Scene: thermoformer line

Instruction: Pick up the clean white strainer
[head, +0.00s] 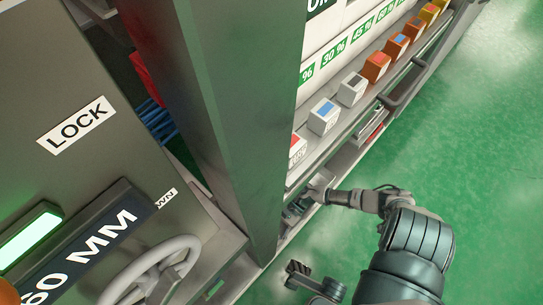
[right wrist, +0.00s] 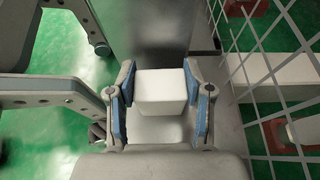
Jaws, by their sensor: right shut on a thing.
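A plain white block (right wrist: 160,90) sits between the blue pads of my right gripper (right wrist: 161,98) in the right wrist view. The pads are on both sides of it, and the gripper is shut on it. Its shape is boxy; I cannot make out strainer holes. In the head view my right gripper (head: 318,188) reaches in low at the front of the shelf line, below the row of cubes. The block is too small there to make out.
A shelf carries white cubes (head: 324,116) and orange cubes (head: 376,67) with coloured tops. A tall grey-green post (head: 237,120) stands left of it. A panel with a LOCK label (head: 76,126) and a handwheel (head: 150,268) fill the left. Green floor (head: 490,160) is clear at right.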

